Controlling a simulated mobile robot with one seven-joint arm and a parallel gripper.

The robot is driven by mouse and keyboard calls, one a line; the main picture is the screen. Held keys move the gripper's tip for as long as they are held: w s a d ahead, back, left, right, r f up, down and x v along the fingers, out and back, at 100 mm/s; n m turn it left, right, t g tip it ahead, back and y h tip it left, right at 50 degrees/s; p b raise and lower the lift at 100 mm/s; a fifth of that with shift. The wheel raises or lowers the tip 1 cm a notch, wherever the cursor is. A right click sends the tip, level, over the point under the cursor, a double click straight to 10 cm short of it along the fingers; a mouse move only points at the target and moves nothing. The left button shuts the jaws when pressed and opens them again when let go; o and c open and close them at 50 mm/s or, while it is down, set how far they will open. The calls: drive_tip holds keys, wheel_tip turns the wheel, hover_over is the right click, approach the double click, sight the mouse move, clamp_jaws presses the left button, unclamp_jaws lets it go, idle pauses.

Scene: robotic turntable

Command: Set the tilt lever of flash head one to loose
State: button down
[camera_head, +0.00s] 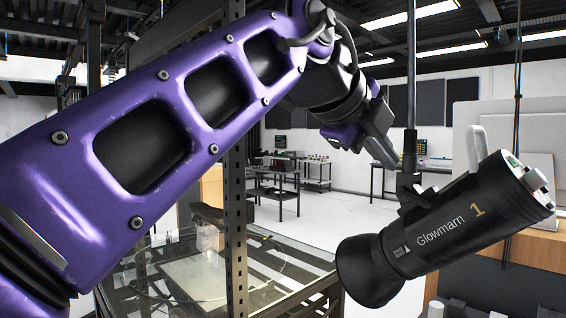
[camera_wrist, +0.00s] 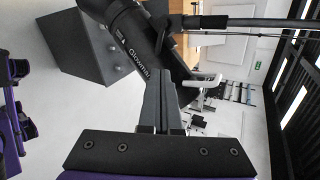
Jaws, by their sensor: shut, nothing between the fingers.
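Flash head one (camera_head: 455,225) is a black cylinder marked "Glowmarn 1", hung tilted from a dark bracket (camera_head: 409,190) on a vertical pole, its wide end low at the left. A light grey handle (camera_head: 477,148) stands up from it. The flash head also shows in the wrist view (camera_wrist: 132,38), with a pale handle (camera_wrist: 203,81) right of the fingers. My gripper (camera_head: 391,163) is shut and empty, its tips just left of the pole, near the bracket. In the wrist view my fingers (camera_wrist: 158,75) point at the flash head and cover part of it. I cannot clearly make out the tilt lever; contact cannot be told.
The pole (camera_head: 411,70) rises right beside my gripper. A glass-topped turntable (camera_head: 190,275) lies low at the left, behind a dark perforated upright (camera_head: 236,190). A wooden bench (camera_head: 540,248) stands behind the flash head. Open floor lies beyond.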

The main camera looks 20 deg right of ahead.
sight(421, 205)
drive_tip(key=x, duration=1.4)
drive_tip(key=shift+s+d+f+p, duration=0.1)
drive_tip(key=shift+s+f+p, duration=0.05)
drive_tip(key=shift+f+p, duration=0.2)
drive_tip(key=shift+f+b, duration=0.4)
drive_tip(key=shift+b, duration=0.45)
drive_tip(key=shift+s+r, duration=0.1)
drive_tip(key=shift+r, duration=0.05)
drive_tip(key=shift+r+t, duration=0.1)
drive_tip(key=shift+t, duration=0.2)
drive_tip(key=shift+r+p, duration=0.6)
drive_tip(key=shift+r, duration=0.15)
